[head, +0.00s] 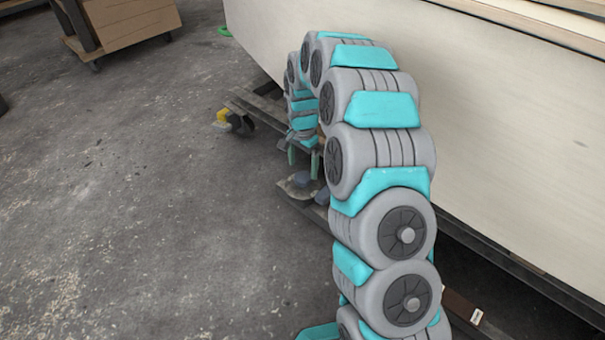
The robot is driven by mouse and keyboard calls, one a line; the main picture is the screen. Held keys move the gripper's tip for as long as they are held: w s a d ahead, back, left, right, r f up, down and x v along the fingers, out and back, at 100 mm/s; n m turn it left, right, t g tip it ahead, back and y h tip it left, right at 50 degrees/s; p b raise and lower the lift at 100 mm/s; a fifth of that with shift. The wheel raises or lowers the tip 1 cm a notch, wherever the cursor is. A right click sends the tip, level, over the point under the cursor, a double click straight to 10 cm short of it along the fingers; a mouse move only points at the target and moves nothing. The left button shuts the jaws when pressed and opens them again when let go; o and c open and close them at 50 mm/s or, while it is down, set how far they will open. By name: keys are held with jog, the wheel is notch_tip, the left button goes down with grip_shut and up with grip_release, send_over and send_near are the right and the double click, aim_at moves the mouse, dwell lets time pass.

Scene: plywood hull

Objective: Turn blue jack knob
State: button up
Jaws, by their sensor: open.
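My gripper (303,160) hangs at the far end of my curved grey and turquoise arm, pointing down beside the hull. Its two pale green fingers are apart, with nothing visible between them. Just below the fingertips is a small dull-blue part, which looks like the blue jack knob (301,180), on a low metal plate near the floor. I cannot tell whether the fingers touch it. Another bluish-grey piece (322,196) shows to its right, partly hidden by my arm.
The pale plywood hull (500,130) rises on the right above a dark metal frame (262,120). A yellow and black caster (234,121) sticks out to the left. A wooden box cart (125,28) stands at the back left.

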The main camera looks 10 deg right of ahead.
aim_at(303, 177)
jog(key=shift+f, duration=2)
jog(key=shift+c, duration=0.3)
jog(key=c, duration=1.3)
